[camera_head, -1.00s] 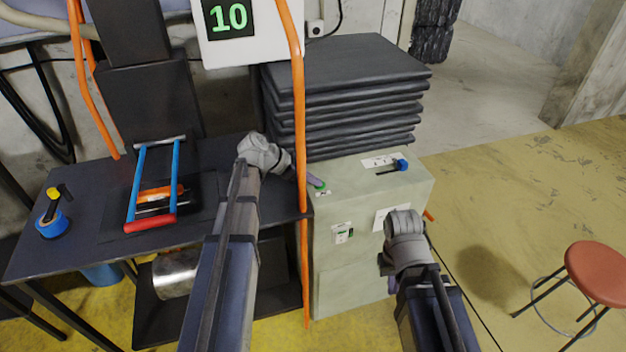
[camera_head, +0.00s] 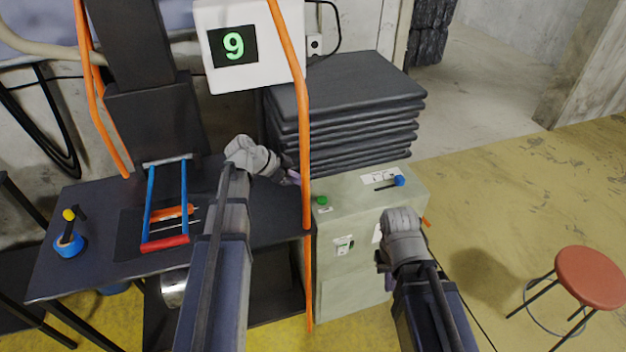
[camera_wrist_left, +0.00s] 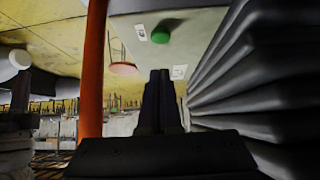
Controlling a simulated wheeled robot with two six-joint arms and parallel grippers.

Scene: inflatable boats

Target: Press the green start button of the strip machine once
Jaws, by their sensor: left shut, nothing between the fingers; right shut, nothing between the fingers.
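The green start button (camera_head: 321,200) sits on the top left of the pale green machine cabinet (camera_head: 335,285). It also shows in the left wrist view (camera_wrist_left: 161,36), near the top. My left gripper (camera_head: 293,178) is shut and empty, up and left of the button and apart from it. Its shut fingers show in the left wrist view (camera_wrist_left: 159,92).
An orange upright tube (camera_head: 303,120) stands between my left gripper and the button in the picture. A stack of dark sheets (camera_head: 350,100) rises behind the cabinet. A blue-knobbed lever (camera_head: 399,181) is on its top. A red stool (camera_head: 590,277) stands right on open floor.

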